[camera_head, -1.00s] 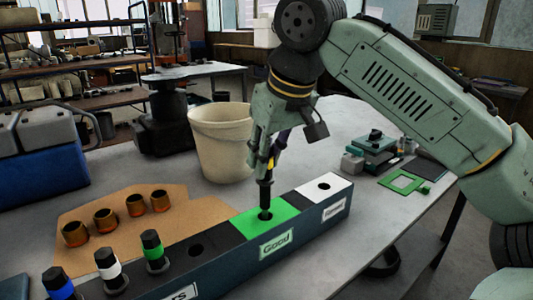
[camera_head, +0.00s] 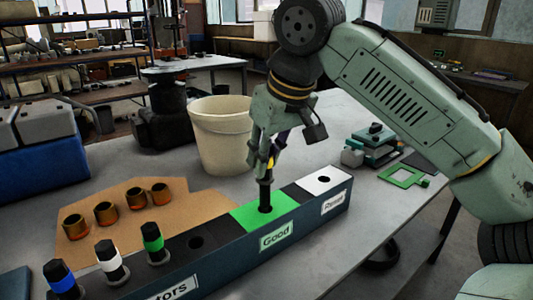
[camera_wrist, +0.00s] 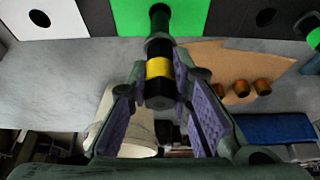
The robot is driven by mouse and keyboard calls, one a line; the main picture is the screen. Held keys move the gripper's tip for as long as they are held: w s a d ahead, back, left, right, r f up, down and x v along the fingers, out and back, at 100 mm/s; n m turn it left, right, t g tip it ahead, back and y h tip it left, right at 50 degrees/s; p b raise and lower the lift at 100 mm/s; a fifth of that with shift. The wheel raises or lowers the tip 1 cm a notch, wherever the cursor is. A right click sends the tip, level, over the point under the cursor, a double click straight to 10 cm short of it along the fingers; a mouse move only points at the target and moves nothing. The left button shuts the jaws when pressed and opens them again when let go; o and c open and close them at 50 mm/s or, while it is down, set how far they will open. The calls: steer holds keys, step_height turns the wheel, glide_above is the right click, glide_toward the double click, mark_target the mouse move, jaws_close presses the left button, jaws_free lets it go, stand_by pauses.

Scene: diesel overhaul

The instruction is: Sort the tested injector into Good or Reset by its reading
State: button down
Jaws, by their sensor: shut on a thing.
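My gripper (camera_head: 264,158) is shut on the tested injector (camera_head: 265,192), a dark upright body with a yellow band. The injector also shows in the wrist view (camera_wrist: 159,70), between the finger pads. Its lower end is at the hole in the green Good block (camera_head: 245,215) and seems to be inside it; how deep is hidden. The white Reset block (camera_head: 308,185), with an empty hole, is to the right of Good on the same long rack (camera_head: 225,262). No reading is visible in these views.
Injectors with blue (camera_head: 61,280), white (camera_head: 109,258) and green (camera_head: 152,240) bands stand in the rack's left part. Several copper sleeves (camera_head: 106,212) stand on a brown mat. A cream bucket (camera_head: 222,140) is behind the gripper. A green device (camera_head: 375,145) is at right.

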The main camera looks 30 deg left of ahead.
mark_target(266, 177)
steer(key=shift+f, duration=0.1)
stand_by(0.3)
steer(key=shift+f+b, duration=0.8)
steer(key=shift+f, duration=0.9)
steer(key=shift+f+b, duration=0.5)
steer(key=shift+f, duration=0.85)
steer(key=shift+r+p, duration=0.1)
steer(key=shift+p, duration=0.2)
steer(key=c, duration=1.4)
jaws_free()
steer(key=shift+o, duration=0.4)
